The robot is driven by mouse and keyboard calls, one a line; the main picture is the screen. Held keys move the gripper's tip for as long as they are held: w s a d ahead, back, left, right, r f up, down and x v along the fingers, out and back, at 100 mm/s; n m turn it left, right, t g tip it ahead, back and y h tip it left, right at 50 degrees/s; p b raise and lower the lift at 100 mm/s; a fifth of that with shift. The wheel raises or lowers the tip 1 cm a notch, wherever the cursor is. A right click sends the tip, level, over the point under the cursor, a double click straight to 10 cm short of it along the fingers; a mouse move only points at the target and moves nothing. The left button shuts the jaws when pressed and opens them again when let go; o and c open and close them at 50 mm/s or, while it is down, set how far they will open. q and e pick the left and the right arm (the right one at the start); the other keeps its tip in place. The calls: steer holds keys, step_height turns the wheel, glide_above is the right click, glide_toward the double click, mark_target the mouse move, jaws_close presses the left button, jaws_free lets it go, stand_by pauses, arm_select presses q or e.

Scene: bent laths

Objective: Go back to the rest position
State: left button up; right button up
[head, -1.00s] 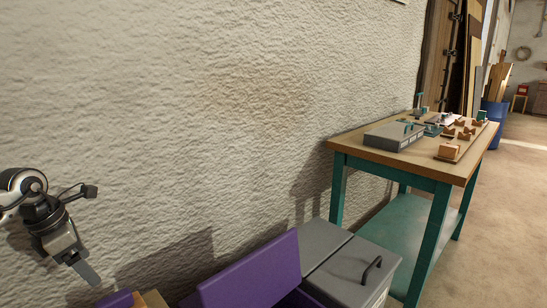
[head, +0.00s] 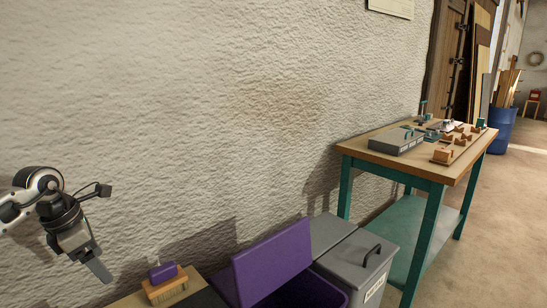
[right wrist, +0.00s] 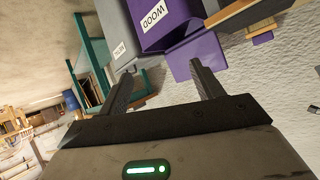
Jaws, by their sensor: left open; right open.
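My left gripper (head: 98,268) shows at the left of the head view, pointing down in front of the pale wall. Nothing shows held in it. My right gripper (right wrist: 157,80) shows in the right wrist view with its two fingers well apart and nothing between them. The right arm is not in the head view.
A purple bin (head: 272,262) and a grey lidded bin (head: 345,262) stand below. A purple-and-wood brush (head: 165,282) lies on a surface at the lower left. A teal-legged workbench (head: 385,161) with wooden pieces stands right. Open floor (head: 505,220) lies beyond it.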

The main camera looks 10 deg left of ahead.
arm_select(q)
steer(key=d+f+n+t+h, duration=0.15)
steer(key=d+h, duration=0.25)
steer(key=d, duration=0.6)
steer(key=d+f+g+h, duration=0.1)
steer(key=d+f+h, duration=0.25)
steer(key=d, duration=0.75)
steer(key=s+d+r+n+t+h+p, duration=0.25)
steer(key=d+n+t+h, duration=0.35)
steer(key=d+n+t, duration=0.45)
steer(key=s+a+f+n+g+y, duration=0.1)
steer(key=s+f+n+y, duration=0.5)
steer(key=n, duration=0.9)
steer(key=s+f+n+g+y, duration=0.1)
steer(key=s+f+n+y, duration=0.5)
steer(key=n, duration=0.8)
steer(key=shift+s+a+f+n+g, duration=0.4)
steer(key=shift+s+f, duration=0.4)
steer(key=shift+s, duration=0.4)
